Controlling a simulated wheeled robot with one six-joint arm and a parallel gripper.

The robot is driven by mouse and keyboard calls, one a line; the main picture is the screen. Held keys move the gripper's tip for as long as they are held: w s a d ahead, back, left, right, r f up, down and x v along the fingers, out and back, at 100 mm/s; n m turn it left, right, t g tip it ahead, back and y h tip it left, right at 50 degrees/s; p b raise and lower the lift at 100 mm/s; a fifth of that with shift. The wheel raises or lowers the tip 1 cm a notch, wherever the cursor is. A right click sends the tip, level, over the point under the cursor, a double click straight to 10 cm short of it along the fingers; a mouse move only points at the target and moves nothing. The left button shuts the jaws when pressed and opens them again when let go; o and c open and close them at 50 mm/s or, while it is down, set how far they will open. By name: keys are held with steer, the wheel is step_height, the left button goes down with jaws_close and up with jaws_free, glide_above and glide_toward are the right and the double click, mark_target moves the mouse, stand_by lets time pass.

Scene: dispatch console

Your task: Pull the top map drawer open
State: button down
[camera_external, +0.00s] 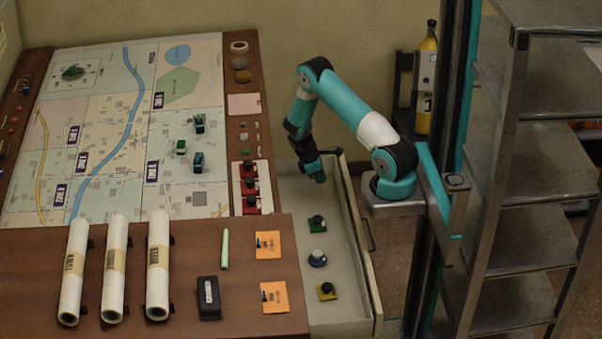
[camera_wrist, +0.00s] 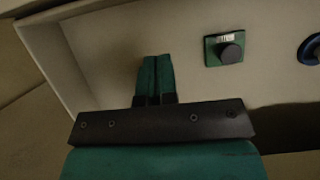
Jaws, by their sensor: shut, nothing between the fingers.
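The top map drawer (camera_external: 374,290) stands pulled out from the right side of the console, its inside in plain view. Its handle (camera_external: 367,234) is on the outer face of the front panel. My gripper (camera_external: 320,179) points down over the far part of the drawer, inside the front panel and apart from the handle. In the wrist view my gripper (camera_wrist: 157,62) has its two fingers together with nothing between them, over the pale drawer floor. Whether the fingertips touch the floor I cannot tell.
In the drawer lie a green block with a dark knob (camera_external: 317,224), a blue round piece (camera_external: 317,260) and a yellow piece (camera_external: 327,291). The map table (camera_external: 200,250) is at left. A metal shelf (camera_external: 520,150) and a yellow bottle (camera_external: 426,85) stand at right.

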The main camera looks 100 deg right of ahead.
mark_target(348, 181)
steer(key=x, duration=0.4)
steer(key=s+p, duration=0.1)
steer(key=s, duration=0.1)
steer(key=shift+s, duration=1.05)
steer(key=s, duration=0.5)
steer(key=shift+p, duration=0.4)
steer(key=shift+w, duration=0.2)
steer(key=w, duration=0.4)
steer(key=shift+f+b, duration=0.1)
steer(key=shift+b, duration=0.2)
steer(key=v, duration=1)
steer(key=shift+s, duration=0.15)
